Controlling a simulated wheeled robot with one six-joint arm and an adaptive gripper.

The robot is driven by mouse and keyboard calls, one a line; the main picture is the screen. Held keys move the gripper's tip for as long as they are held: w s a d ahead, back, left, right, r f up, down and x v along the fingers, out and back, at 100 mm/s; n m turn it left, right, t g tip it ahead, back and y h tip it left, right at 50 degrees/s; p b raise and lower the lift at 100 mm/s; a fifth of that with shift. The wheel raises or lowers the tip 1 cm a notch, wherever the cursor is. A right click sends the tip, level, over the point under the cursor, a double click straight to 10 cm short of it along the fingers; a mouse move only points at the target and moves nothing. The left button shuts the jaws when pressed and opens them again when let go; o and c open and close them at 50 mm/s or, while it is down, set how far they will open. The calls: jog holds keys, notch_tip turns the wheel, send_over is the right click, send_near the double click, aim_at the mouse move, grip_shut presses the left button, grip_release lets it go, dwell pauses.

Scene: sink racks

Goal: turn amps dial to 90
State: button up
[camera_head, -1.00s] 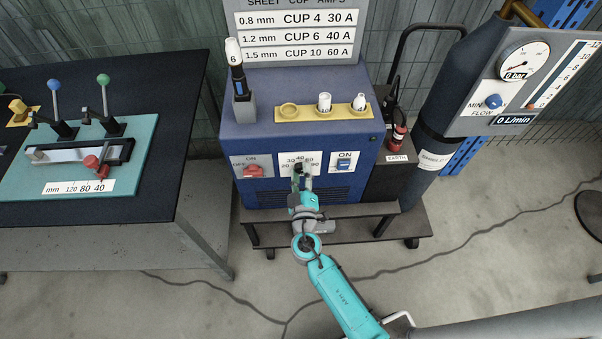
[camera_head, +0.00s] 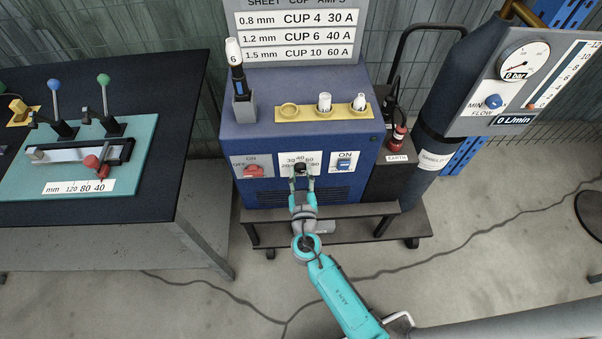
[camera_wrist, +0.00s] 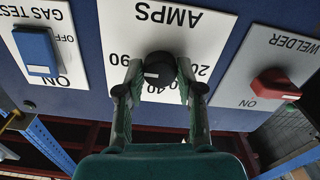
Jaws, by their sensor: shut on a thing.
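The amps dial is a round black knob (camera_head: 300,169) on a white plate marked AMPS on the blue welder's front. In the wrist view, where the lettering is upside down, the black knob (camera_wrist: 160,64) has a small white mark at its lower left. The numbers 90, 40 and 20 show around it; others are partly hidden by the fingers. My gripper (camera_head: 302,178) is at the dial from the front. In the wrist view my gripper (camera_wrist: 158,80) has one finger on each side of the knob and is shut on it.
A red welder switch (camera_head: 254,171) is left of the dial, and a blue gas test switch (camera_head: 344,165) is right of it. A yellow cup rack (camera_head: 340,113) sits on the welder top. A gas cylinder (camera_head: 440,125) stands at right, a dark bench (camera_head: 190,120) at left.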

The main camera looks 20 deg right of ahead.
jog(key=shift+f, duration=0.1)
jog(key=o, duration=1.2)
jog(key=shift+c, duration=0.2)
jog(key=v, duration=1.2)
